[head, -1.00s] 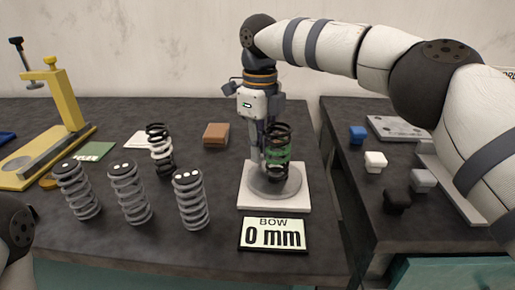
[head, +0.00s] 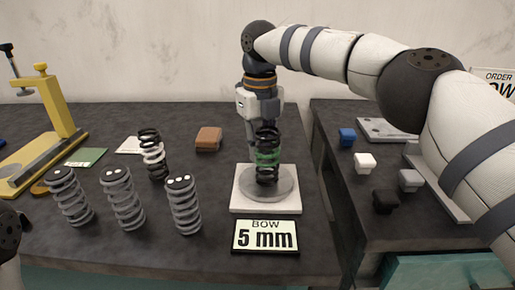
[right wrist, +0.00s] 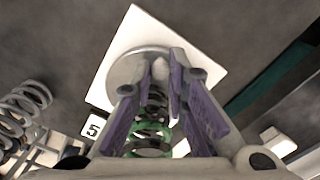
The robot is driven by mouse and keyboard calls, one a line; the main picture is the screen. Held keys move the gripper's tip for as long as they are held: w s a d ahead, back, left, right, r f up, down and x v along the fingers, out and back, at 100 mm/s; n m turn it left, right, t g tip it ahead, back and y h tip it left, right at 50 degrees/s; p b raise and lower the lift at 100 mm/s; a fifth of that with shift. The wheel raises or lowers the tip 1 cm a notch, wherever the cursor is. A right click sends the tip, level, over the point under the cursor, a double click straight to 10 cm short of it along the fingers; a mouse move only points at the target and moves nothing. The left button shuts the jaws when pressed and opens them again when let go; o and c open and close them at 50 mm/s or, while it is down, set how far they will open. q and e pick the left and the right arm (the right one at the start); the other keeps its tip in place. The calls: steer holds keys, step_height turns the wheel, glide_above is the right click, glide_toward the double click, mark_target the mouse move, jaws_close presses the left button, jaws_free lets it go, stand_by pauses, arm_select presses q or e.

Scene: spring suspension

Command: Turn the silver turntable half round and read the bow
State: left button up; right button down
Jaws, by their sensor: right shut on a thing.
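The silver turntable (head: 286,190) is a round disc on a square white base (head: 238,204). A black spring with a green band (head: 267,157) stands upright on it. A display (head: 265,237) in front reads "BOW 5 mm". My right gripper (head: 254,160) reaches down behind the spring, which partly hides its fingers. In the right wrist view the fingers (right wrist: 162,75) are shut on a small pale knob (right wrist: 160,69) at the turntable disc (right wrist: 128,68). The green-banded spring (right wrist: 150,134) shows between the fingers there. My left gripper is not in view.
Several grey springs (head: 122,199) and a black-and-white spring (head: 152,155) stand to the left. A yellow fixture (head: 58,110) is at far left. A brown block (head: 208,139) lies behind. Small blocks (head: 365,163) sit on the right-hand table, across a gap.

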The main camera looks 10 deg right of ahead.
steer(key=shift+d+m, duration=0.3)
steer(key=shift+m, duration=0.4)
stand_by(0.3)
steer(key=c, duration=1.6)
jaws_free()
steer(key=shift+o, duration=0.2)
step_height(320, 180, up, 8)
steer(key=shift+f, duration=0.25)
